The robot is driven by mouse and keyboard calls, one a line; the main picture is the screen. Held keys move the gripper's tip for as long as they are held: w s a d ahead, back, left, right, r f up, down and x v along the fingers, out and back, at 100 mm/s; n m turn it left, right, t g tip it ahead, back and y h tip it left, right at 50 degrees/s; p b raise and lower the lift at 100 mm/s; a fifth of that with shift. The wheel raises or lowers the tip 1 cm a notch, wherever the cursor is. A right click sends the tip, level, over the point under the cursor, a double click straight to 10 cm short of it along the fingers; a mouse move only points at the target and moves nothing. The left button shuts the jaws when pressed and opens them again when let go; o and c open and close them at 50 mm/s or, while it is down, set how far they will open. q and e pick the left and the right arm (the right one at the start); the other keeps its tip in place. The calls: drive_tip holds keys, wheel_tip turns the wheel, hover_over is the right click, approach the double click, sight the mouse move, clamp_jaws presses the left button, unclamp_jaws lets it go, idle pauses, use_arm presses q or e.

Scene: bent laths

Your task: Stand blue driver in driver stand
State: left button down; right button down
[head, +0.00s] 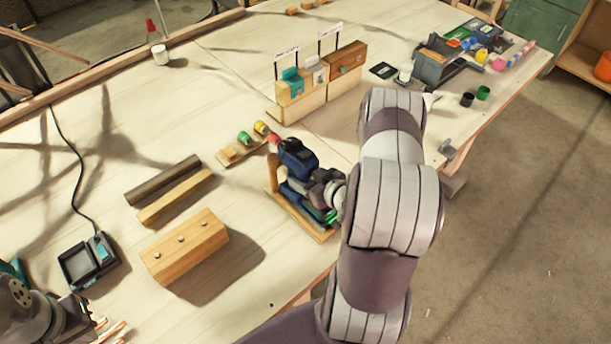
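The blue driver (297,153) is upright at the driver stand (312,229), a small wooden base with a post at its left. Its dark blue top shows, with more blue lower down near the base. I cannot tell whether it is fully seated.
A wooden block with holes (186,247), two bars (165,187) and a black charger (88,262) lie left. Coloured rolls (246,138) are behind the stand. Wooden boxes with signs (300,92) stand further back. The table's front edge is close to the stand.

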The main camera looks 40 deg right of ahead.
drive_tip(key=shift+f+b, duration=0.75)
drive_tip(key=shift+f, duration=0.1)
idle(1.0)
drive_tip(key=shift+c, duration=1.6)
unclamp_jaws()
drive_tip(key=shift+s+a, duration=0.1)
drive_tip(key=b+v, duration=0.1)
drive_tip(key=v, duration=1.1)
drive_tip(key=shift+s, duration=0.3)
